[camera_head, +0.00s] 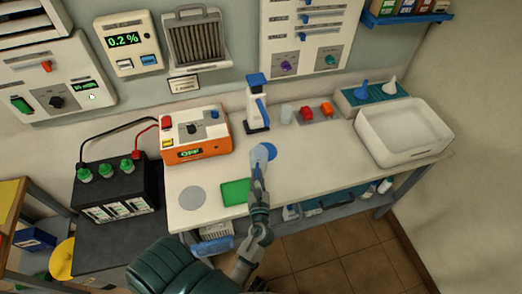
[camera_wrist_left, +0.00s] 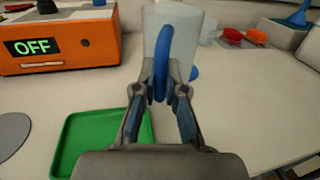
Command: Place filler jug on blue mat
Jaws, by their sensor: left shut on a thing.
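The filler jug (camera_wrist_left: 185,35) is a clear, whitish cup with a blue handle (camera_wrist_left: 163,60). In the wrist view my left gripper (camera_wrist_left: 160,85) is shut on that handle, with the jug upright in front of the fingers. In the head view my left gripper (camera_head: 258,172) reaches in from below, and the jug (camera_head: 259,155) is small at its tip. The round blue mat (camera_head: 270,150) lies on the bench, partly covered by the jug. A sliver of the blue mat (camera_wrist_left: 194,73) shows behind the jug in the wrist view. I cannot tell whether the jug touches it. My right gripper is out of view.
A green tray (camera_head: 235,192) and a grey disc (camera_head: 193,198) lie left of my gripper. A white basin (camera_head: 400,140) is at right; bench between is clear.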

